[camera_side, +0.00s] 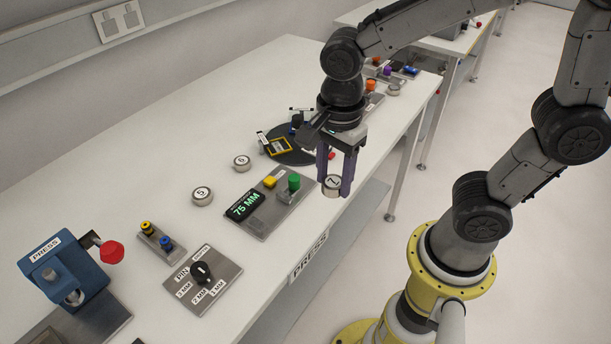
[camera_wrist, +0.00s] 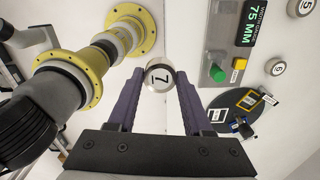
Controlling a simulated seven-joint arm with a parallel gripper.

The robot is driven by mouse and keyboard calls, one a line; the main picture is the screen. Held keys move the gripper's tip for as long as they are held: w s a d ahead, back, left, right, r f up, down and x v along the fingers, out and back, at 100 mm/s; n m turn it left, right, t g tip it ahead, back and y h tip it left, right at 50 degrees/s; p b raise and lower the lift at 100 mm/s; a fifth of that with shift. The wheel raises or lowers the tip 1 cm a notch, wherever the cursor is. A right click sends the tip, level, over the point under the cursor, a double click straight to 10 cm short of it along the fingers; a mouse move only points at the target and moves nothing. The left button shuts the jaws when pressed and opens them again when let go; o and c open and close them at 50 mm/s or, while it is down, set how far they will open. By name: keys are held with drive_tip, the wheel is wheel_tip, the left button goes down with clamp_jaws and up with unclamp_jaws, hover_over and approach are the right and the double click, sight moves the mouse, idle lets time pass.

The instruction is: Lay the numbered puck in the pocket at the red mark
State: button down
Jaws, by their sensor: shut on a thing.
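My gripper (camera_side: 334,190) is shut on a round metal puck with a white top marked 7 (camera_side: 332,182). The puck is held between the purple fingertips near the front edge of the bench; it also shows in the wrist view (camera_wrist: 158,77). A dark round disc (camera_side: 290,157) lies behind the gripper, with a yellow-framed piece (camera_side: 279,146) and a black-and-white piece on it. A small red spot (camera_side: 331,155) shows at the disc's right side, beside the gripper finger. I cannot make out which pocket it marks, as the gripper partly hides the disc.
Pucks marked 5 (camera_side: 202,196) and apparently 6 (camera_side: 242,162) lie on the white bench (camera_side: 210,130). A metal panel with a 75 MM display (camera_side: 243,205), yellow button and green knob stands left of the held puck. A PIN dial plate and blue press (camera_side: 67,275) are nearer the camera.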

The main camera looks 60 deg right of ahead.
drive_tip(key=w+d+f, duration=0.1)
drive_tip(key=w+d, duration=0.1)
drive_tip(key=n, duration=1.8)
hover_over(220, 158)
drive_tip(key=s, duration=0.1)
drive_tip(key=f, duration=0.7)
drive_tip(key=shift+s+f, duration=0.2)
drive_tip(key=shift+f, duration=0.1)
drive_tip(key=shift+w+f, duration=0.65)
drive_tip(key=shift+f, duration=1.6)
